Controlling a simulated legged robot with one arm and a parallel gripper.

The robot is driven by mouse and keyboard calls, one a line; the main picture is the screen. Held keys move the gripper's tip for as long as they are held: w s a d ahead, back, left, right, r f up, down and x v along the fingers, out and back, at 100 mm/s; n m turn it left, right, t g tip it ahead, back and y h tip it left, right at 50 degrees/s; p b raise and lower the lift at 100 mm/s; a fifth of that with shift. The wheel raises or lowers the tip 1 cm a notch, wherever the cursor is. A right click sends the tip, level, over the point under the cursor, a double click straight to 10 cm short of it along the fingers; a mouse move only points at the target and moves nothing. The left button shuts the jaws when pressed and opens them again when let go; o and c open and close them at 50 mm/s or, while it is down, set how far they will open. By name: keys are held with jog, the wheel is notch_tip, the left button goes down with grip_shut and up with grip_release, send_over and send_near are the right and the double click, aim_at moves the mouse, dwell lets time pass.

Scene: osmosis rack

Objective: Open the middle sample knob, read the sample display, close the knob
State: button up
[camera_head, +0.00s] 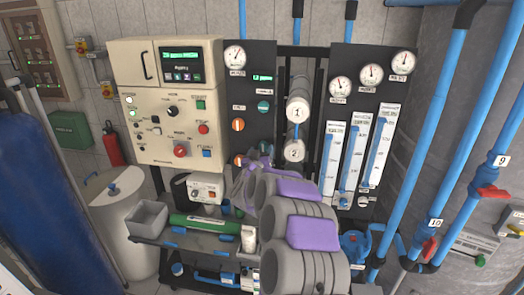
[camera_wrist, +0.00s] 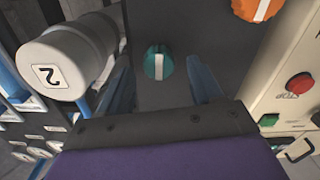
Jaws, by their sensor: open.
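In the wrist view, a round teal knob (camera_wrist: 158,62) with an upright white stripe sits on the dark panel. My gripper (camera_wrist: 163,78) is open, its fingers on either side of the knob's line and no visible contact. An orange knob (camera_wrist: 258,8) is at the upper right. In the head view, the panel carries an upper teal knob (camera_head: 263,107), an upper orange knob (camera_head: 238,124) and a lower orange knob (camera_head: 238,160). My gripper (camera_head: 256,163) covers part of the panel's lower right. A small green-lit display (camera_head: 262,78) sits above the knobs, its text too small to read.
White cylinders marked 1 (camera_head: 298,110) and 2 (camera_head: 294,150) stand right of the knob panel; cylinder 2 (camera_wrist: 65,65) is close beside my left finger in the wrist view. A cream control box (camera_head: 165,110) is to the left, flow tubes (camera_head: 356,150) to the right.

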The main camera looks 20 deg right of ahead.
aim_at(263, 146)
jog(key=shift+x, duration=1.25)
jog(key=c, duration=1.1)
